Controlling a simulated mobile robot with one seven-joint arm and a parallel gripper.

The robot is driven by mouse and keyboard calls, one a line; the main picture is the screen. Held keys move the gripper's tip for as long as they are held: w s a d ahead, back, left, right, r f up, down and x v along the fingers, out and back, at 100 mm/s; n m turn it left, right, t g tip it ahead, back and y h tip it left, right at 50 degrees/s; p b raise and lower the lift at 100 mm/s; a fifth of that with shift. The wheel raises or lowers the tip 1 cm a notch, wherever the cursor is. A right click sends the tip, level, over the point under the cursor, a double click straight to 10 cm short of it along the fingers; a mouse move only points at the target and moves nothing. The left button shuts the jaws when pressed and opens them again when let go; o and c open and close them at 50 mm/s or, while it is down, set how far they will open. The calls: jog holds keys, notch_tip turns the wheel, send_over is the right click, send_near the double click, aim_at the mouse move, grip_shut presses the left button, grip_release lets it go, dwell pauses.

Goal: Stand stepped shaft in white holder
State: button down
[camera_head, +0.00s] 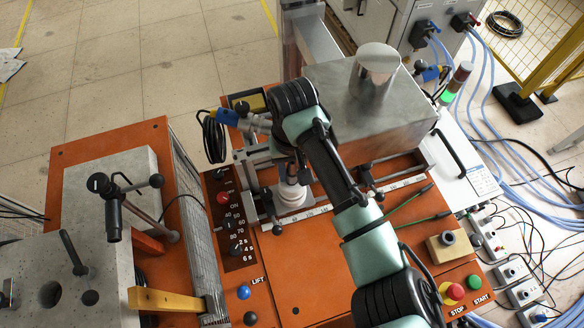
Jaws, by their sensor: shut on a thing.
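My arm reaches in from the lower right and bends down at the wrist. My gripper (287,161) is below the wrist, partly hidden by my own arm links, and is shut on the stepped shaft (292,174). The shaft is a small grey metal piece, roughly upright, and only a short part of it shows.
A metal frame with rods (247,180) surrounds the holder. A large grey metal box (400,115) with a cylinder (376,64) stands behind. The orange top (300,262) in front is mostly clear.

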jog(key=shift+f+b, duration=0.35)
jog(key=shift+f, duration=0.45)
jog(key=shift+c, duration=2.3)
grip_release()
jog(key=shift+r, duration=0.1)
notch_tip(320, 180, up, 13)
jog(key=shift+f, duration=0.1)
